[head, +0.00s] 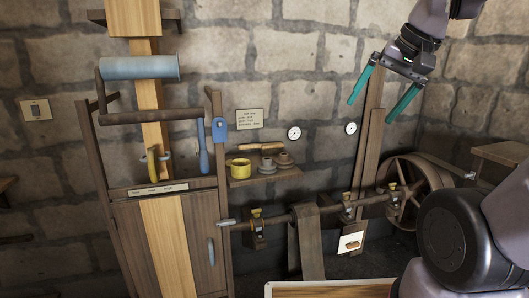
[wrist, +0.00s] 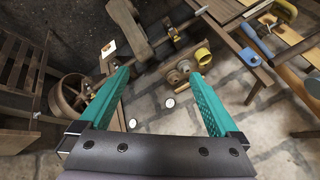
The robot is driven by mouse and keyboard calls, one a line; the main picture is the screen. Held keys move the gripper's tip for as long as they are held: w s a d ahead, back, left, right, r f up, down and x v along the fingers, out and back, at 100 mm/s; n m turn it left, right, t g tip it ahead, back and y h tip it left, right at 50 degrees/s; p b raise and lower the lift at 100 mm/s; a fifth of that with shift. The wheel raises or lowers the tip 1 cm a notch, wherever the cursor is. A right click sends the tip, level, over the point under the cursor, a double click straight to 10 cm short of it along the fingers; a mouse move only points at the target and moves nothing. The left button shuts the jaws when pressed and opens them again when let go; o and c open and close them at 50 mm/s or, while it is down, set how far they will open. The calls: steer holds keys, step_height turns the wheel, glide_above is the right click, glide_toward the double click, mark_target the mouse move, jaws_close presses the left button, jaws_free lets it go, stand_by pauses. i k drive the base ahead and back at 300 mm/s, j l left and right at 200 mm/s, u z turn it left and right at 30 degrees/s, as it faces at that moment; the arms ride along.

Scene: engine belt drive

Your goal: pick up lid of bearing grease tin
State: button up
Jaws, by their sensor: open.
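My gripper (head: 371,111) is open and empty, up at the right in front of the stone wall, well apart from the shelf. Its teal fingers also show in the wrist view (wrist: 160,72). A small wooden shelf (head: 262,179) holds a yellow open-topped tin (head: 240,169) and two small grey-brown knobbed pieces, one greyer (head: 267,166) and one browner (head: 285,160). In the wrist view the yellow tin (wrist: 203,57) lies just beyond the right fingertip, with the knobbed pieces (wrist: 173,76) between the fingers, farther off. I cannot tell which piece is the grease tin's lid.
A wooden-handled tool (head: 259,147) lies behind on the shelf. Below runs a shaft (head: 275,219) with bearings and a hanging belt (head: 308,245). A large wheel (head: 415,190) stands right. A wooden cabinet (head: 160,240) stands left. Two round gauges (head: 293,133) are on the wall.

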mark_target(227, 162)
steer(key=i+l+u, duration=0.35)
steer(key=l+u, duration=0.2)
steer(key=i+l+u, duration=0.25)
steer(key=l, duration=0.15)
steer(key=l+u, duration=0.3)
